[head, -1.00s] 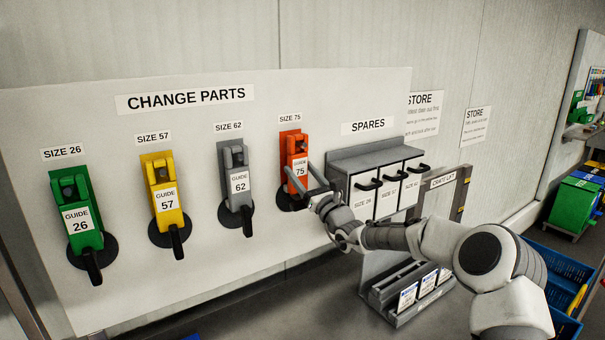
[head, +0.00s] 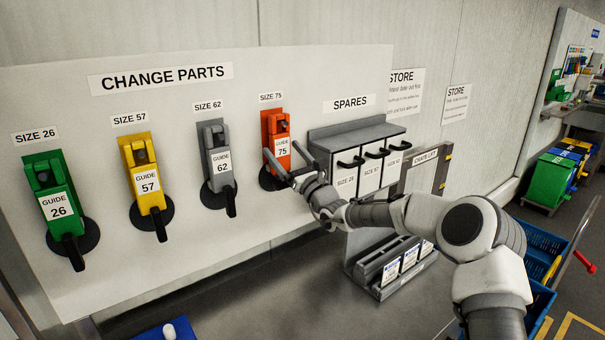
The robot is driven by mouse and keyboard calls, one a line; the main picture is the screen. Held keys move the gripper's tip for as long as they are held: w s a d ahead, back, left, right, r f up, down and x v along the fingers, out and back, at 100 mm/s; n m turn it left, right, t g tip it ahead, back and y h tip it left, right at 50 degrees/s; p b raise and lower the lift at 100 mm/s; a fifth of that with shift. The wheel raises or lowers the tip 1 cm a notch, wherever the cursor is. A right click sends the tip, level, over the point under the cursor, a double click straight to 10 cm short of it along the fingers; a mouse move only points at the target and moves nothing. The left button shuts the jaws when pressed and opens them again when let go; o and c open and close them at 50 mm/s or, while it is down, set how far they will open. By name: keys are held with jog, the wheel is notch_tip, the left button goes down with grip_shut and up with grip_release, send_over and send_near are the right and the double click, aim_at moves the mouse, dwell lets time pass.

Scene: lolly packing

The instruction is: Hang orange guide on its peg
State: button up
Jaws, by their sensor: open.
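The orange guide (head: 277,140), labelled 75, hangs on the white board under the SIZE 75 sign (head: 271,98), in front of a dark round disc (head: 270,181). It sits upright and flat like the other guides. Whether a finger touches the guide I cannot tell.
Green (head: 52,200), yellow (head: 146,180) and grey (head: 219,160) guides hang to the left. A grey spares cabinet (head: 345,142) with black handles stands close right of my gripper. A rack (head: 390,268) is below. Blue crates (head: 540,243) are at right.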

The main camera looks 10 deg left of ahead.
jog(key=b+v, duration=0.3)
jog(key=v, duration=1.3)
jog(key=s+a+n+g+y, duration=0.2)
jog(key=s+a+n+g, duration=0.3)
jog(key=s+n+g, duration=0.7)
jog(key=s+d+f+n+g+h, duration=0.25)
jog(key=s+n+h, duration=0.4)
jog(key=s, duration=0.45)
jog(key=s+d+n+t+h, duration=0.2)
jog(key=s+d+n+h, duration=0.2)
jog(key=d, duration=0.9)
jog(key=s+d+r+n+t+h, duration=0.1)
jog(key=s+d+n+t+h, duration=0.2)
jog(key=s+d+h, duration=0.5)
jog(key=s+d+n, duration=0.1)
jog(key=s+d, duration=0.1)
jog(key=d, duration=0.4)
jog(key=shift+r, duration=0.2)
